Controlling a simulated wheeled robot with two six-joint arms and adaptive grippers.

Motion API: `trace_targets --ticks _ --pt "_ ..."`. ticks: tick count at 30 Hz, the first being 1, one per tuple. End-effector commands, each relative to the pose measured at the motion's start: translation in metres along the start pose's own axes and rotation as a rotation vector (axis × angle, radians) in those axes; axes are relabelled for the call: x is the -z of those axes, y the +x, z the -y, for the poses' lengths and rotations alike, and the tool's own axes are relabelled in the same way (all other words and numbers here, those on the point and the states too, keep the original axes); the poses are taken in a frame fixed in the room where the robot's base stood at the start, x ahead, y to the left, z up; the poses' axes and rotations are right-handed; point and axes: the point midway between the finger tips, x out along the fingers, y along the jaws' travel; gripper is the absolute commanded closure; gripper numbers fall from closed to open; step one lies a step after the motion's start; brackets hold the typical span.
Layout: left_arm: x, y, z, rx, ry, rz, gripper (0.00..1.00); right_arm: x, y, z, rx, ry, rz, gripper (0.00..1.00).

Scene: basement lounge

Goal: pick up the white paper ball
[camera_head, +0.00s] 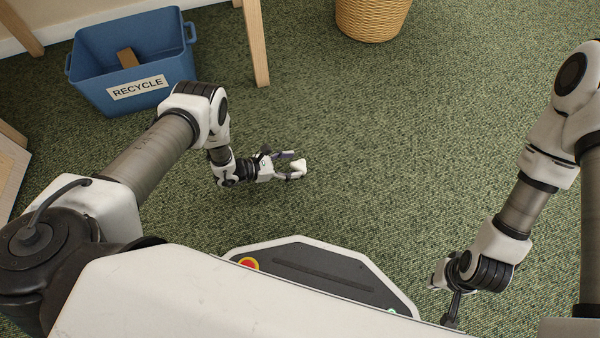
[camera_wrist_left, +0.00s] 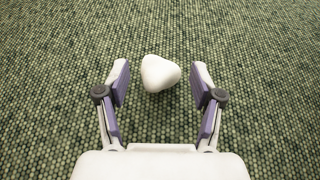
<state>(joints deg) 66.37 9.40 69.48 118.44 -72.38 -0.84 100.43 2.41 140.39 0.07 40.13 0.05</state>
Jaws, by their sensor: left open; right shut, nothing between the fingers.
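The white paper ball (camera_head: 298,166) is on the green carpet in the head view, at the fingertips of my left gripper (camera_head: 291,165). In the left wrist view the ball (camera_wrist_left: 160,73) is a rounded white lump lying between and slightly beyond the two purple-padded fingertips of my left gripper (camera_wrist_left: 160,84). The fingers are open, with a gap on each side of the ball. My right gripper (camera_head: 452,308) is low at the right, partly hidden by my own body, with nothing in it that I can see.
A blue recycle bin (camera_head: 90,62) with a brown piece inside stands at the upper left. A wooden leg (camera_head: 254,42) is right of it. A wicker basket (camera_head: 372,18) stands at the top. The carpet (camera_head: 400,130) between my arms is clear.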

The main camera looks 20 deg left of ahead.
Motion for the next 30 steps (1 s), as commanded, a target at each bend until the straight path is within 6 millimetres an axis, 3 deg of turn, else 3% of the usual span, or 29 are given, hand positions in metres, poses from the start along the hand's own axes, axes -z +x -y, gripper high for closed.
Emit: trace_targets --ticks 10,17,18,21,30 --pt "0.0 0.054 0.001 0.003 0.0 -0.002 0.34 0.002 0.038 -0.001 -0.001 0.008 -0.005 1.0" --pt "-0.004 0.056 0.001 0.003 0.0 -0.004 0.34 0.002 0.035 -0.001 -0.001 0.008 -0.006 1.0" --pt "-0.004 0.056 0.001 0.003 0.0 -0.004 0.48 0.002 0.035 -0.001 -0.001 0.008 -0.006 1.0" --pt "-0.004 0.056 0.001 0.003 0.0 -0.004 0.68 0.002 0.035 -0.001 -0.001 0.008 -0.005 1.0" --pt "-0.004 0.056 0.001 0.003 0.0 -0.004 0.69 0.002 0.035 -0.001 -0.001 0.008 -0.005 1.0"
